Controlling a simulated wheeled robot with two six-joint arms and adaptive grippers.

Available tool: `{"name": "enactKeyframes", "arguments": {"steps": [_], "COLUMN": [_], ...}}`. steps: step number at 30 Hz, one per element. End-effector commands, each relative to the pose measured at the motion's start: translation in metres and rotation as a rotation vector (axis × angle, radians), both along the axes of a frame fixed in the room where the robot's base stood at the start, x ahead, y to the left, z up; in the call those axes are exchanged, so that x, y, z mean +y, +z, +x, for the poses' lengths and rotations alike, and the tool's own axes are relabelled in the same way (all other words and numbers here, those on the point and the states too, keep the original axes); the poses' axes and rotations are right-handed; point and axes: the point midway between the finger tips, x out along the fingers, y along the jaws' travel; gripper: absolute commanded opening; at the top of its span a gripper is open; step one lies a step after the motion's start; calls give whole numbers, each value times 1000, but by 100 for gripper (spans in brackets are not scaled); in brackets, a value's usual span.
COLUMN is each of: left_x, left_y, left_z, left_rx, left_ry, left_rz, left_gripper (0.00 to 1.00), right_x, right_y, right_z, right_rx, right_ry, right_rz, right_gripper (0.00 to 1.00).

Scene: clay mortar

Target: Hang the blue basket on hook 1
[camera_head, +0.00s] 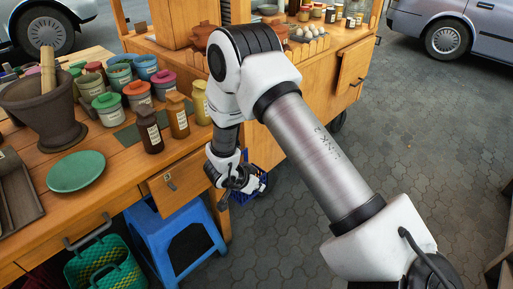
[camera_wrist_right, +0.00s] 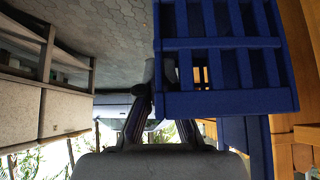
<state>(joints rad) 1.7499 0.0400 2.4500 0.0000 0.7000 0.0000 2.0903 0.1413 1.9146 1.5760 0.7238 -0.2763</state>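The blue basket (camera_head: 262,186) shows small beside the stall's corner in the head view, partly behind my right gripper (camera_head: 243,181). In the right wrist view its slatted blue side (camera_wrist_right: 222,102) fills the upper right, well clear of the paving. My right gripper (camera_wrist_right: 160,115) appears closed on the basket's upper part; its fingers converge there, but the basket hides their tips and the grip itself. My left gripper is out of view.
A green basket (camera_head: 105,265) hangs below the table front at lower left, beside a blue stool (camera_head: 180,243). Jars, a green plate (camera_head: 76,171) and a mortar (camera_head: 45,112) crowd the tabletop. Open paving (camera_head: 400,130) lies to the right of the stall.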

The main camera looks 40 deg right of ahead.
Motion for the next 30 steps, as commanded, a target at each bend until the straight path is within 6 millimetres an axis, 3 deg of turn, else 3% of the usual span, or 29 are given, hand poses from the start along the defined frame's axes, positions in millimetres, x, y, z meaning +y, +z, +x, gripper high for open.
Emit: {"name": "enactKeyframes", "arguments": {"steps": [14,30], "left_x": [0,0], "left_y": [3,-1], "left_z": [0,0], "left_rx": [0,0], "left_ry": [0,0], "left_rz": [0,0], "left_gripper": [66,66], "right_x": [0,-3], "right_y": [2,2], "right_z": [-3,-41], "right_rx": [1,2], "right_ry": [0,-1], "right_rz": [0,0], "right_gripper": [0,0]}}
